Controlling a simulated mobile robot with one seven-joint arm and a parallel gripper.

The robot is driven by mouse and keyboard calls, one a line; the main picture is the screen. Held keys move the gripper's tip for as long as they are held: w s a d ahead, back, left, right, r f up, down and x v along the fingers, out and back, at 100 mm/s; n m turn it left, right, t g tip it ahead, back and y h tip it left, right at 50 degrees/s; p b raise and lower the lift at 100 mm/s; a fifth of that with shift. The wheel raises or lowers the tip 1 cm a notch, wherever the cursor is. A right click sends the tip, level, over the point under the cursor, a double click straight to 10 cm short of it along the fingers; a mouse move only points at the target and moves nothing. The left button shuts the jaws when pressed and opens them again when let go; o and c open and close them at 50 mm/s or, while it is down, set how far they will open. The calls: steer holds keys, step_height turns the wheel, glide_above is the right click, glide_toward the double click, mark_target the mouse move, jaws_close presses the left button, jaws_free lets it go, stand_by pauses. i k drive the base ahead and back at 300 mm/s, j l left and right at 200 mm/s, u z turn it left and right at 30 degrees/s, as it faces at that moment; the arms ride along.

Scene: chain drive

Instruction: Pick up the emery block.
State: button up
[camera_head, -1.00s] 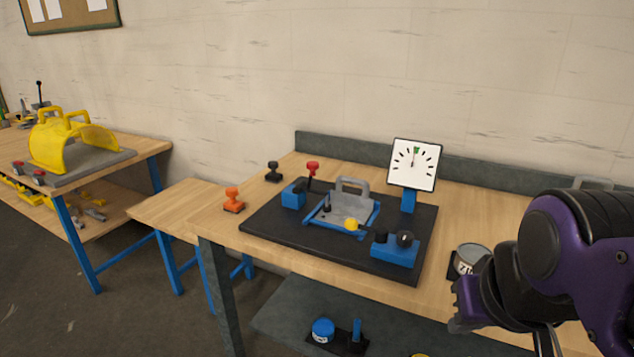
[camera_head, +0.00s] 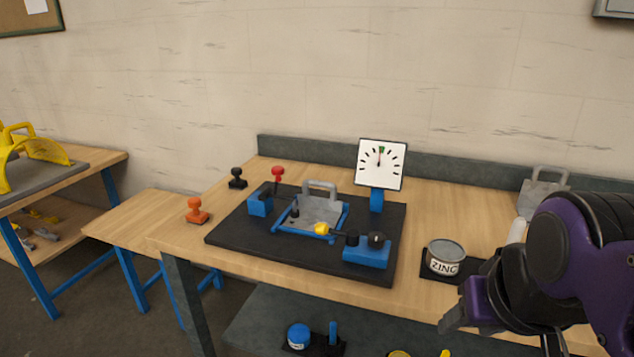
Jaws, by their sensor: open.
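I cannot tell for sure which thing is the emery block. Small handled pieces stand at the left end of the bench: an orange one (camera_head: 197,210) and a black one (camera_head: 237,178). A grey plate with a loop handle (camera_head: 319,207) sits in a blue frame on the black board. My gripper (camera_head: 468,306) is at the lower right, in front of the bench and partly hidden by my purple arm. It is open, and I see nothing held in it.
The black board (camera_head: 300,255) also carries a white dial (camera_head: 381,164), a red knob (camera_head: 277,173) and a blue block (camera_head: 367,252). A ZINC tin (camera_head: 445,259) stands right of it. Another grey handled piece (camera_head: 542,188) is at the back right. A lower shelf (camera_head: 268,312) holds blue items.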

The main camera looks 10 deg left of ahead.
mark_target(197, 217)
steer(key=j+z, duration=0.8)
steer(key=j, duration=1.6)
steer(key=k+j+z, duration=0.15)
steer(key=j, duration=0.65)
